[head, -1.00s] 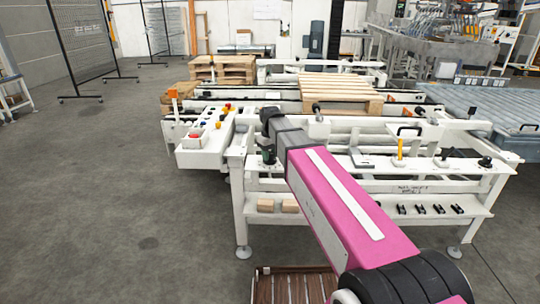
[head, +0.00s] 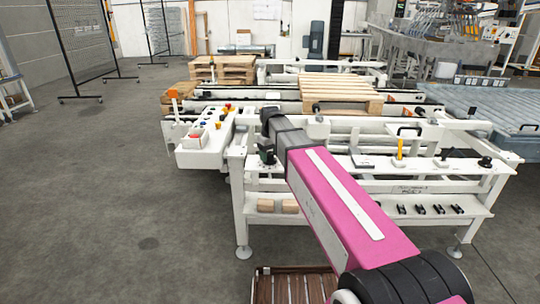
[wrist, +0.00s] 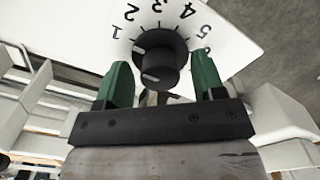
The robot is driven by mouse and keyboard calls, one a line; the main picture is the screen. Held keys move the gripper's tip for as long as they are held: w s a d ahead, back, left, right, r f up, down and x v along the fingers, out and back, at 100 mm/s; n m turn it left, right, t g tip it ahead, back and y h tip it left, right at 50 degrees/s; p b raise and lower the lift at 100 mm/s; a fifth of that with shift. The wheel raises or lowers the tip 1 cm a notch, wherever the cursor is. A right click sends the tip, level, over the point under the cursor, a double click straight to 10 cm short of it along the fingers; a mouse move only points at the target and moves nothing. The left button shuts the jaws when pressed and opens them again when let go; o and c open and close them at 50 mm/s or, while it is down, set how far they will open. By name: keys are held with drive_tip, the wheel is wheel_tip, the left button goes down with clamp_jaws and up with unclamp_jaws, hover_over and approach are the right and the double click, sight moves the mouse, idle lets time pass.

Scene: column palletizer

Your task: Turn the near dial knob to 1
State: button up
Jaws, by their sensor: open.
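The dial knob (wrist: 157,62) is black and round, on a white plate printed with an arc of numbers starting at 1 on the left. It has pale marks on its left and lower edges; I cannot tell which number it points to. My gripper (wrist: 163,76) is open, with a green finger on either side of the knob and gaps between fingers and knob. In the head view my gripper (head: 266,153) is low over the left end of the white bench (head: 330,173); the dial there is too small or hidden to make out.
A white control box (head: 204,141) with coloured buttons stands left of my gripper. A yellow upright handle (head: 400,148) and a black knob (head: 485,162) are farther right on the bench. Wooden pallets (head: 340,90) lie behind.

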sight(270, 154)
wheel_tip(270, 154, up, 10)
drive_tip(key=shift+f, duration=0.1)
drive_tip(key=shift+r, duration=0.5)
idle(0.4)
